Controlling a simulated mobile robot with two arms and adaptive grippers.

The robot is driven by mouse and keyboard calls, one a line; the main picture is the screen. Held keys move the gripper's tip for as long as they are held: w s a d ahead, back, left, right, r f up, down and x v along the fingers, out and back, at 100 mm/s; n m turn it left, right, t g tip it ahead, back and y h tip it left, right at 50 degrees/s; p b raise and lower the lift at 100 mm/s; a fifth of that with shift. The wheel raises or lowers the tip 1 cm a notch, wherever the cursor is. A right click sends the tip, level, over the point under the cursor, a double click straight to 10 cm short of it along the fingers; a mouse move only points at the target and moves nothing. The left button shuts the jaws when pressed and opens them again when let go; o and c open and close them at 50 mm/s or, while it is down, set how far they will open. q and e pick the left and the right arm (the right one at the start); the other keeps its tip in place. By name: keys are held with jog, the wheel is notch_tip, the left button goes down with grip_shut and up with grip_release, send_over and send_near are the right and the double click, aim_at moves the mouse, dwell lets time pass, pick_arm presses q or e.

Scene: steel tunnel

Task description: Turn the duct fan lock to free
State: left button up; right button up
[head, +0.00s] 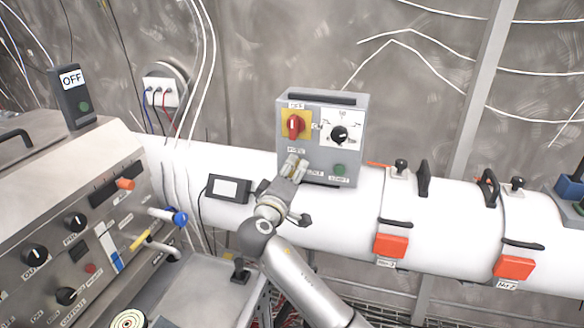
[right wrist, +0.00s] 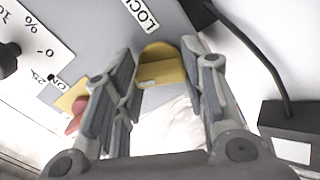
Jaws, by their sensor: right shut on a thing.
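The duct fan control box (head: 349,99) is a grey box on top of the white duct. Its brass lock (right wrist: 161,68) shows between the fingers of my right gripper in the right wrist view, beside a label reading LOCK (right wrist: 140,14). My right gripper (head: 297,167) is at the lower left of the box face, shut on the lock. In the head view the fingers mostly hide the lock, so its exact turn is hard to tell. My left gripper is not in view.
The box also has a red-on-yellow rotary switch (head: 293,125), a black dial (head: 339,134) and a green button (head: 339,170). A small black-framed device (head: 228,188) is left of my gripper. Orange-red latches (head: 390,245) are on the duct (head: 350,240). A steel console (head: 60,210) stands left.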

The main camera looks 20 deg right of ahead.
jog(key=n+p, duration=0.2)
jog(key=n, duration=0.2)
jog(key=shift+n+p, duration=0.3)
jog(key=shift+p, duration=0.05)
dwell(0.4)
jog(key=o, duration=1)
jog(key=shift+s+a, duration=0.1)
jog(key=v, duration=1.1)
jog(key=shift+s+a, duration=0.25)
jog(key=shift+s, duration=0.05)
jog(key=shift+f, duration=0.15)
